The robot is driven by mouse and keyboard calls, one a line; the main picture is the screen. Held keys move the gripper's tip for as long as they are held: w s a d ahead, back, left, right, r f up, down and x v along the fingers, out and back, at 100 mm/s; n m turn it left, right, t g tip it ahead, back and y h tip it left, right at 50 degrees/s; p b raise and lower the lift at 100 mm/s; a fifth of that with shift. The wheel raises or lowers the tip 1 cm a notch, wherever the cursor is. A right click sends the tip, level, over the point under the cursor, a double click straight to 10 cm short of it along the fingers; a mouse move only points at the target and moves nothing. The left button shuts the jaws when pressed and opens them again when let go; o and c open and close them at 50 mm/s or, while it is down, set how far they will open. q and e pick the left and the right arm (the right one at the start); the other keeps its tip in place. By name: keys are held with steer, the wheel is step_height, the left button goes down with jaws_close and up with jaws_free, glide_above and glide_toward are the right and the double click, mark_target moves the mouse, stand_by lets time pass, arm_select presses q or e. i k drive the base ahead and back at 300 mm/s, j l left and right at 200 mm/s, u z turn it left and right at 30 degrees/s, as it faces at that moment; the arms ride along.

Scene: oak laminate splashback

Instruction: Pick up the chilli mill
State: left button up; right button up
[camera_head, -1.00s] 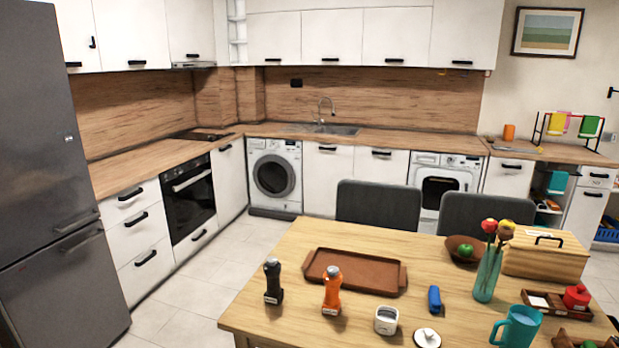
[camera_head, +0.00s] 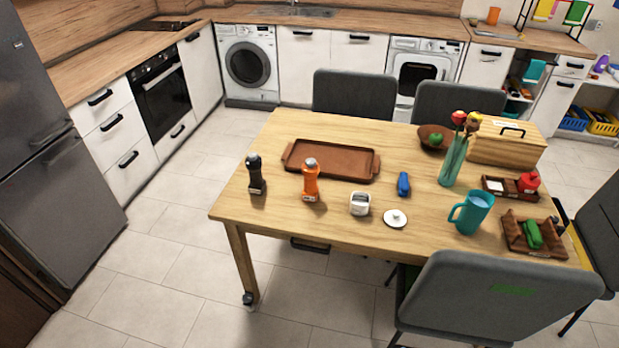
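Two mills stand upright on the wooden table near its left end. One is an orange mill (camera_head: 310,182) with a grey top and a small pale label. The other is a black mill (camera_head: 256,175) to its left, also with a small label. The labels are too small to read, so I cannot tell from them which is the chilli mill; the orange colour suggests that one. Neither of my grippers is in view.
A brown tray (camera_head: 330,160) lies behind the mills. A white pot (camera_head: 360,204), its lid (camera_head: 395,218), a blue object (camera_head: 403,184) and a teal jug (camera_head: 471,211) stand to the right. A grey chair (camera_head: 490,295) is at the near side. The floor (camera_head: 170,265) front-left is clear.

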mark_target(311, 192)
steer(key=i+j+z, duration=0.2)
steer(key=i+j, duration=0.2)
steer(key=j, duration=0.25)
steer(key=i+j+z, duration=0.1)
steer(key=j, duration=0.25)
steer(key=i+j, duration=0.3)
steer(key=i+j+z, duration=0.15)
steer(key=j, duration=0.3)
steer(key=i+j+z, duration=0.1)
steer(key=j, duration=0.25)
steer(key=i+j+z, duration=0.1)
steer(key=i+j, duration=0.15)
steer(key=j, duration=0.15)
steer(key=i+j+z, duration=0.1)
steer(key=j, duration=0.3)
